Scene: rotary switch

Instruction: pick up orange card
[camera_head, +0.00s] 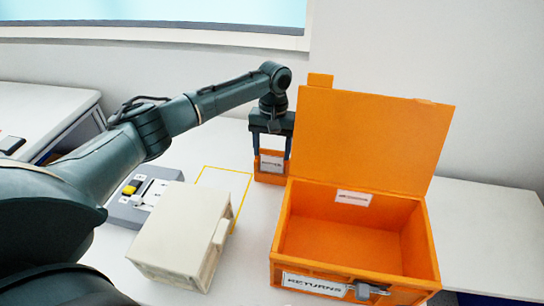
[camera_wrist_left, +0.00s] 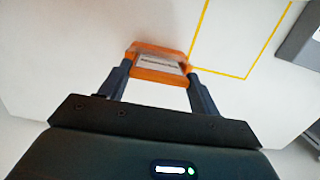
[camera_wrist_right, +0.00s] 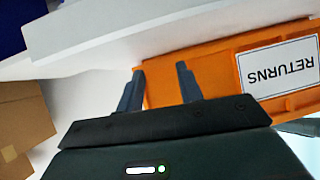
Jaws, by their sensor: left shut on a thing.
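The orange card (camera_head: 270,166) with a white label is upright between the fingers of my left gripper (camera_head: 271,150), left of the open orange box's raised lid. In the left wrist view the card (camera_wrist_left: 158,62) spans the gap between the fingertips (camera_wrist_left: 159,72), which grip its two sides. I cannot tell whether its lower edge touches the table. My right gripper (camera_wrist_right: 160,78) shows only in its own wrist view. Its fingers are apart, with the orange box behind them and nothing clearly held.
The open orange box (camera_head: 430,240), labelled RETURNS, stands on the white table at right. A cream box (camera_head: 180,235) and a grey switch panel (camera_head: 128,212) are at left. A yellow outline (camera_head: 250,173) marks bare table left of the card.

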